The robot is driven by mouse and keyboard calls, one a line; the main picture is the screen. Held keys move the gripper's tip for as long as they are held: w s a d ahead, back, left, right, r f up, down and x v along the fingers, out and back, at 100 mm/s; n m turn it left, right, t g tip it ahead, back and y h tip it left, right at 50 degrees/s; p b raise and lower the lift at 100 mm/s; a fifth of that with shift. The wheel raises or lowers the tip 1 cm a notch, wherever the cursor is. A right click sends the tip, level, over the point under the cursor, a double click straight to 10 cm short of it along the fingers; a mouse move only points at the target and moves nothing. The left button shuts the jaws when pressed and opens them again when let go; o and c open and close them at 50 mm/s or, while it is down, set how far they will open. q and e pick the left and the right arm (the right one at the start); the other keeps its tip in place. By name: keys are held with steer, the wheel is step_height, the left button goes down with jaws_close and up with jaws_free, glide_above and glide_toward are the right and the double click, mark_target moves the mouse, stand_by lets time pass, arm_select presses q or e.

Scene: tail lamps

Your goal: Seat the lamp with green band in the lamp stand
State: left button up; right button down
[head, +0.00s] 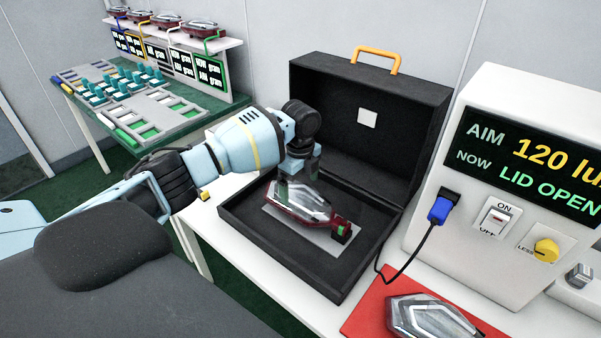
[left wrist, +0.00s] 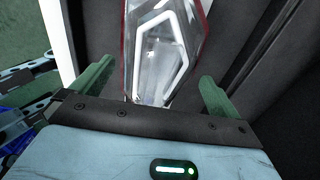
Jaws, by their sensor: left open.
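A red and clear tail lamp (head: 300,205) lies on a grey plate inside the open black case. A small green patch shows on the dark red end piece (head: 342,230) at its right. My left gripper (head: 298,176) is at the lamp's far left part, fingers pointing down. In the left wrist view my left gripper (left wrist: 156,88) is open, with one green finger on each side of the lamp (left wrist: 163,55); contact is not clear. Lamps stand on a back shelf, one on a green-framed stand (head: 212,45); I cannot tell whether this is the lamp stand. My right gripper is out of view.
The black case (head: 330,285) has its lid raised behind the lamp. A white tester (head: 490,190) reading "LID OPEN" stands at right, with a cable. Another lamp (head: 430,317) lies on a red mat (head: 365,320). A green table (head: 205,125) with trays stands at back left.

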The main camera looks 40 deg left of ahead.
arm_select(q)
steer(key=shift+f, duration=1.3)
steer(key=shift+r, duration=0.1)
steer(key=c, duration=0.8)
